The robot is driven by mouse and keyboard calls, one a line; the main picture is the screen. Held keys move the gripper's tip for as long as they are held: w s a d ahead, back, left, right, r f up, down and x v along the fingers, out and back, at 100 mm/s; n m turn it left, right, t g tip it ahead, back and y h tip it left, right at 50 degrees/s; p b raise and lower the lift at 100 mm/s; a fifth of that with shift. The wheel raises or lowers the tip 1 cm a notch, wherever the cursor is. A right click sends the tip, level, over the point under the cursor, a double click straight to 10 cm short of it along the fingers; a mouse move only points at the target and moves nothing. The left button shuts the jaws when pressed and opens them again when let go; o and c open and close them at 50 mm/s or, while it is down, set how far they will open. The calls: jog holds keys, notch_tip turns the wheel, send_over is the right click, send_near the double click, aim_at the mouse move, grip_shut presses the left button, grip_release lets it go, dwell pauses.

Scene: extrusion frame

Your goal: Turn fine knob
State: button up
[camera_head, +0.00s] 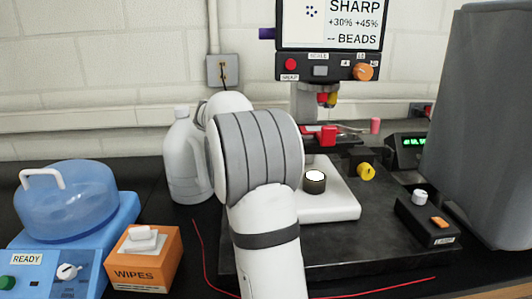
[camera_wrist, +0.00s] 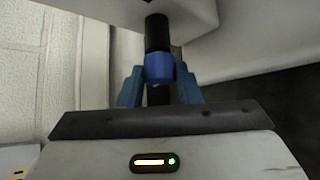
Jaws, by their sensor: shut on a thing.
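A blue knob (camera_wrist: 159,68) sits on a black shaft (camera_wrist: 157,33) in the wrist view, below a pale housing. My gripper (camera_wrist: 160,74) has its two blue fingers on either side of this knob and is shut on it. Whether the blue knob is the fine knob, I cannot read from any label. In the head view my white and grey arm hides my gripper and the blue knob. The microscope (camera_head: 343,196) stands behind my arm, with a yellow knob (camera_head: 366,172) on its right side. Its screen (camera_head: 331,22) reads "SHARP +30% +45%" and "BEADS".
A white jug (camera_head: 184,160) stands left of my arm. A blue machine (camera_head: 68,205) and an orange wipes box (camera_head: 146,258) are at the front left. A small black control box (camera_head: 427,222) and a tall grey cabinet (camera_head: 490,120) are at the right. A red cable (camera_head: 205,262) runs along the bench.

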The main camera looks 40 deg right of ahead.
jog(key=shift+f+m+t+h+b, duration=0.2)
jog(key=shift+m+t+h+b, duration=0.2)
jog(key=shift+b, duration=1.15)
jog(key=shift+r, duration=0.15)
jog(key=o, duration=1)
jog(key=shift+c, duration=0.2)
jog(key=v, duration=0.8)
